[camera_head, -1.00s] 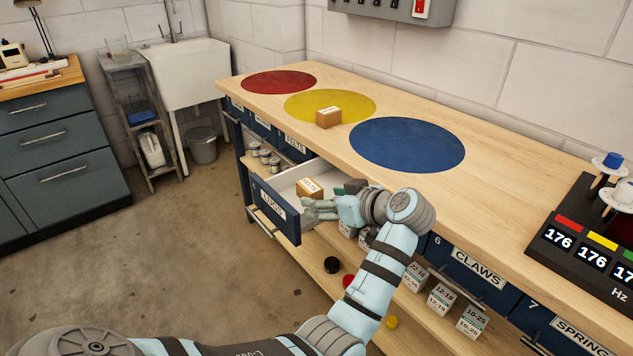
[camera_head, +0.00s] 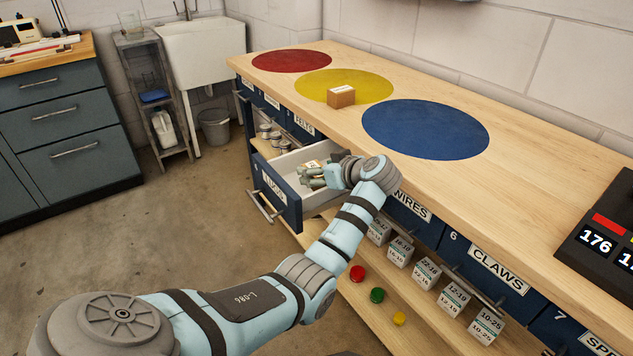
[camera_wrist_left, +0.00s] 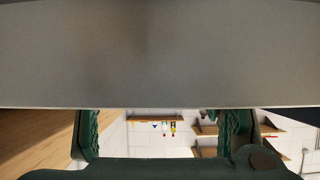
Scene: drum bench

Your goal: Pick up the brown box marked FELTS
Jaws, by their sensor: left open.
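A small brown box (camera_head: 341,97) with a white label on top sits on the yellow circle of the bench; its marking is too small to read. A second brown box (camera_head: 314,163) with a white label lies in the open drawer (camera_head: 279,202), mostly hidden by my left gripper (camera_head: 311,178). Its marking cannot be read either. My left gripper is open at the box in the drawer; whether it touches the box cannot be told. In the left wrist view two dark green fingers (camera_wrist_left: 163,135) stand apart, and no box shows between them. My right gripper is not in view.
The bench top (camera_head: 528,150) has a red circle (camera_head: 291,61) and a blue circle (camera_head: 425,129). A dark display (camera_head: 605,237) is at the right. Open floor lies to the left.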

